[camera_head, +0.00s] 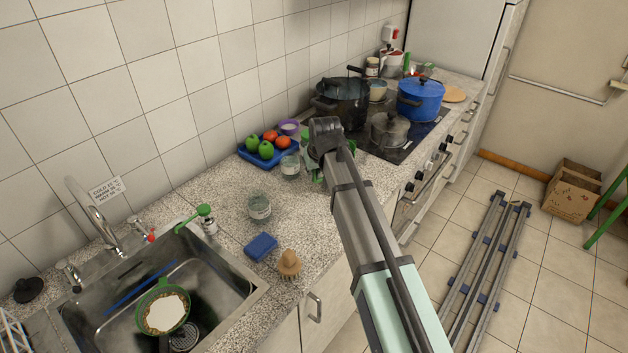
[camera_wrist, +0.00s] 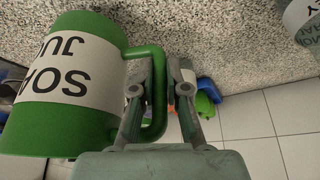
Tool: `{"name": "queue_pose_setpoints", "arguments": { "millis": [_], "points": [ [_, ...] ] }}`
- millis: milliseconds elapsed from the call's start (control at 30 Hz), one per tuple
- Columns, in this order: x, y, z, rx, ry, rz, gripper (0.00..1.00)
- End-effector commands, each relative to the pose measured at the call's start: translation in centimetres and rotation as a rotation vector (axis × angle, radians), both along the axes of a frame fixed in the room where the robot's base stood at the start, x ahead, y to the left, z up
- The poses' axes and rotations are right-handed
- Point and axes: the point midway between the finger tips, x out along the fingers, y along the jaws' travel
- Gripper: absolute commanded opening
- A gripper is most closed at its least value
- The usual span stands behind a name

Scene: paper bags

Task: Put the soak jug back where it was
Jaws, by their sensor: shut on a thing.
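The soak jug (camera_wrist: 75,85) is green with a white label band and a green side handle. It fills the left of the wrist view, its lettering upside down. My gripper (camera_wrist: 167,75) is shut on the jug's handle, one finger on each side of it. In the head view my arm hides most of the jug and the fingers; only small green parts show beside the arm, close to the counter (camera_head: 225,235) between the fruit tray and the stove. I cannot tell whether the jug's base touches the counter.
A blue tray of apples and tomatoes (camera_head: 266,150) stands by the wall. Labelled glass jars (camera_head: 260,207) (camera_head: 290,166) are nearby. The stove holds a black pot (camera_head: 341,104), a blue pot (camera_head: 420,98) and a grey pot (camera_head: 389,130). A blue sponge (camera_head: 260,246) and brush (camera_head: 289,264) lie near the sink (camera_head: 240,288).

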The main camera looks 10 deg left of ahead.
Motion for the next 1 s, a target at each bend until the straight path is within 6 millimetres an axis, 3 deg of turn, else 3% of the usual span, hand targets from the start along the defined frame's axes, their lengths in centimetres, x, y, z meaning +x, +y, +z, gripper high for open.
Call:
{"name": "queue_pose_setpoints", "arguments": {
  "millis": [333,633,700,733,1000],
  "points": [
    [-0.1,0.0,-3.4,-0.001,0.002,0.000,0.00],
    [0.0,0.0,-3.7,0.000,0.000,0.000,0.00],
    [0.0,0.0,-3.7,0.000,0.000,0.000,0.31],
    [0.0,0.0,-3.7,0.000,0.000,0.000,0.38],
    [0.0,0.0,-3.6,0.000,0.000,0.000,0.38]
  ]
}}
